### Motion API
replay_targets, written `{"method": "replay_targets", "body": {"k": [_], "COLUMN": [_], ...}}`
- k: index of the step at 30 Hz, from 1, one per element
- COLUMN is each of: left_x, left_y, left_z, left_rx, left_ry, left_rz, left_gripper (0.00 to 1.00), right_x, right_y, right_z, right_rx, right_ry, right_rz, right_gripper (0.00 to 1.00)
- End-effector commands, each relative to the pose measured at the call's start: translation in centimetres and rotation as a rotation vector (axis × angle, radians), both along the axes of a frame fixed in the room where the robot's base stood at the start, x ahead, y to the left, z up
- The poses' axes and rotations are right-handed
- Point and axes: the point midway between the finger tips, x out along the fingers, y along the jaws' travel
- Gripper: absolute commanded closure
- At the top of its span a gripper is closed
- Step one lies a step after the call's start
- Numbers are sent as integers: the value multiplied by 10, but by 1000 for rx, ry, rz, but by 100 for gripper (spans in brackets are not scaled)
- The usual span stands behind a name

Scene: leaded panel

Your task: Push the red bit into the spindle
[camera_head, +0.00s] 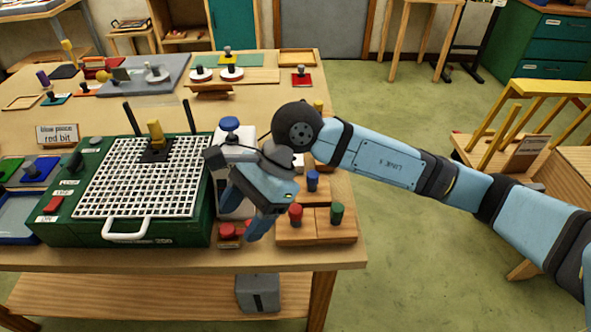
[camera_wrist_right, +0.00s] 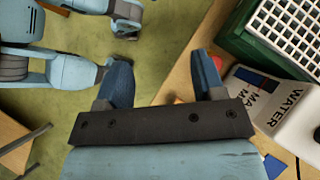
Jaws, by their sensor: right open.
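A red-topped bit (camera_head: 295,213) stands in a wooden block (camera_head: 317,236) at the table's right front. My right gripper (camera_head: 243,212) is open, left of that block and beside the white bottle, with its fingers pointing down. In the right wrist view its two fingers (camera_wrist_right: 162,78) are spread, and nothing is clasped between them. A dark piece with a yellow top (camera_head: 155,133) stands on the white grid (camera_head: 125,185) of the green machine (camera_head: 175,232). I cannot make out the spindle for certain. My left gripper is not identifiable.
The white water bottle (camera_head: 232,180) with a blue cap stands between the machine and the block; it also shows in the right wrist view (camera_wrist_right: 275,95). Green (camera_head: 337,212) and blue (camera_head: 312,181) knobs stand near the red bit. A low red-topped item (camera_head: 228,231) lies by the table's front edge.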

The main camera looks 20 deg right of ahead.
Motion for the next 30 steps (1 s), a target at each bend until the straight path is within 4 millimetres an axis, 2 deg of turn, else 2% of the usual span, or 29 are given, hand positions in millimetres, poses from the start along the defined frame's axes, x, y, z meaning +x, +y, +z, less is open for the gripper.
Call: {"method": "replay_targets", "body": {"k": [1, 3, 6, 9, 13, 17, 30], "left_x": [0, 0, 0, 0, 0, 0, -1], "left_y": [0, 0, 0, 0, 0, 0, 1], "left_z": [0, 0, 0, 0, 1, 3, 7], "left_rx": [0, 0, 0, 0, 0, 1, 9], "left_ry": [0, 0, 0, 0, 0, -1, -4], "left_rz": [0, 0, 0, 0, 0, -1, -4], "left_gripper": [57, 57, 57, 57, 57, 57, 57], "right_x": [17, 36, 56, 67, 70, 70, 69], "right_y": [-22, -51, -84, -103, -111, -111, -110], "right_z": [-6, -11, -10, -7, -11, -26, -110], "right_rx": [-147, -329, -525, -636, -682, -679, -676], "right_ry": [-83, -164, -236, -267, -277, -273, -271], "right_rz": [26, 54, 73, 79, 82, 81, 81], "right_gripper": [37, 37, 37, 37, 37, 37, 37]}}
